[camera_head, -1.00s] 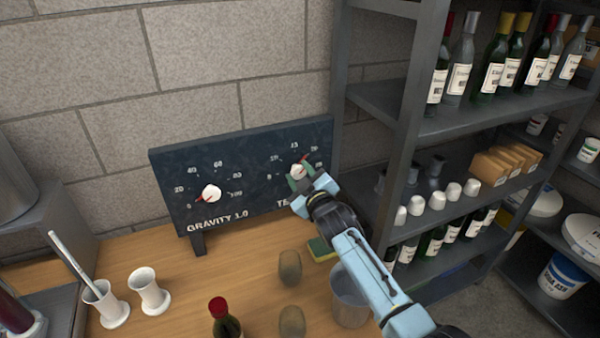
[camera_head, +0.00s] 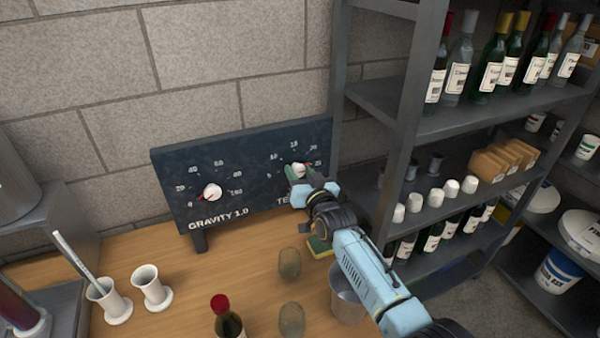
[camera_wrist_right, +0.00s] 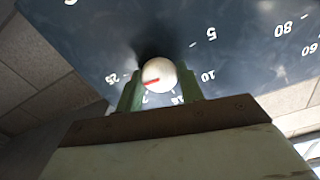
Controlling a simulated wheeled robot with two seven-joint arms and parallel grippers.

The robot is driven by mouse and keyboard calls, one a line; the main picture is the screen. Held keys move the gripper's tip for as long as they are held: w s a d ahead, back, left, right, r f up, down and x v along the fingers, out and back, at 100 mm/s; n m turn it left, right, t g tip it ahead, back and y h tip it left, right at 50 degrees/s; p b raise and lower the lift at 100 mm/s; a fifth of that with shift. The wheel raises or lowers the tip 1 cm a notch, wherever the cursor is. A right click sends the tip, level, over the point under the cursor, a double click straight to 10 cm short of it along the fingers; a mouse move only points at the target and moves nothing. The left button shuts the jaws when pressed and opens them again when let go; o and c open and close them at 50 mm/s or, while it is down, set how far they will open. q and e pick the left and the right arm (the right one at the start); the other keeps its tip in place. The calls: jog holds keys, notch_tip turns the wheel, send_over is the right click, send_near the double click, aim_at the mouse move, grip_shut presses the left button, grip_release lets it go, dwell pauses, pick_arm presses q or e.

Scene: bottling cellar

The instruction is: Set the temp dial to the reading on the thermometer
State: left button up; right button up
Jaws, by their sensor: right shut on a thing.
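The temp dial's white knob (camera_head: 299,169) with a red pointer is on the right of the dark panel (camera_head: 240,195). My right gripper (camera_head: 299,177) is shut on it. In the right wrist view, the knob (camera_wrist_right: 158,75) sits between the green fingertips of my gripper (camera_wrist_right: 159,90), and its red pointer lies between the 20 and 25 marks. That view is upside down, and the 20 is partly hidden by the gripper. A thin pale rod (camera_head: 73,257), possibly the thermometer, leans in a white cup (camera_head: 109,301); no reading is legible. My left gripper is out of view.
The gravity dial (camera_head: 211,192) is on the panel's left, its pointer near 0. A second white cup (camera_head: 151,288), a red-capped bottle (camera_head: 227,320), two glasses and a metal bucket (camera_head: 347,300) stand on the wooden table. A shelf rack (camera_head: 400,120) rises close on the right.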

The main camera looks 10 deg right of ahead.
jog(key=shift+m, duration=0.6)
jog(key=o, duration=0.9)
jog(key=shift+o, duration=0.2)
jog(key=shift+s, duration=0.1)
jog(key=s+d+p, duration=0.1)
jog(key=s+d, duration=0.1)
jog(key=s, duration=1.1)
jog(key=shift+d, duration=0.3)
jog(key=shift+f, duration=0.1)
